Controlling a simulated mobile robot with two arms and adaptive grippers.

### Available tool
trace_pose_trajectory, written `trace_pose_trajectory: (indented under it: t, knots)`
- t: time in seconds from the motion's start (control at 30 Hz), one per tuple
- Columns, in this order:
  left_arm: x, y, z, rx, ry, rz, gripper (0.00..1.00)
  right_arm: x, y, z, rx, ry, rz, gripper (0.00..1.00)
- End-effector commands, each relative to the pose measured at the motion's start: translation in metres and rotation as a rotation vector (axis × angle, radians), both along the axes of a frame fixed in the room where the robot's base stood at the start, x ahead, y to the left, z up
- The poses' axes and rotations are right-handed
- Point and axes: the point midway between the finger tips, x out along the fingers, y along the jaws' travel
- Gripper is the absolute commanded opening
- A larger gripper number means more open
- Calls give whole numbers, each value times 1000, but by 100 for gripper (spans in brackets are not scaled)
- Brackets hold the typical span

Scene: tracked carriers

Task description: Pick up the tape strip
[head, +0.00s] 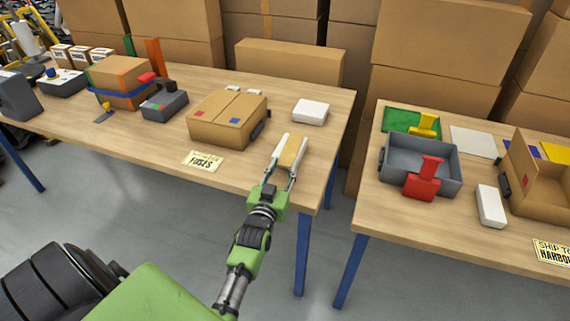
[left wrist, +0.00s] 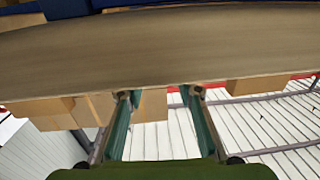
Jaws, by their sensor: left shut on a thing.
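The tape strip (head: 291,151) is a short tan piece near the front right corner of the left table. My left gripper (head: 288,152) is shut on it, with one pale finger on each side. I cannot tell whether the strip touches the tabletop. In the left wrist view both fingers of my left gripper (left wrist: 160,95) show apart, in front of the table edge. The strip cannot be told for sure there from the tan boxes behind. My right gripper is not in view.
On the left table (head: 230,170) a closed carton (head: 222,122), a white block (head: 311,112) and a label card (head: 203,161) lie near the gripper. A gap separates it from the right table (head: 400,221), which holds a grey tray (head: 398,174) and an open carton (head: 535,190).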

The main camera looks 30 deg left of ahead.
Motion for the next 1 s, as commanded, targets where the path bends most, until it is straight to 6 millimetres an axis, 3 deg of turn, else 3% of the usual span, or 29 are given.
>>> trace_pose_trajectory:
  t: [0.2,0.5,0.7,1.0]
  knots:
    - [-1,1,32,1,-4,1,25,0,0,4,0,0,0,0]
    - [-49,23,92,5,-3,-1,25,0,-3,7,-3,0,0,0]
    - [-93,45,109,6,2,0,25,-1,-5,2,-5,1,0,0]
    - [-124,60,124,1,0,1,25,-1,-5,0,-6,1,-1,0]
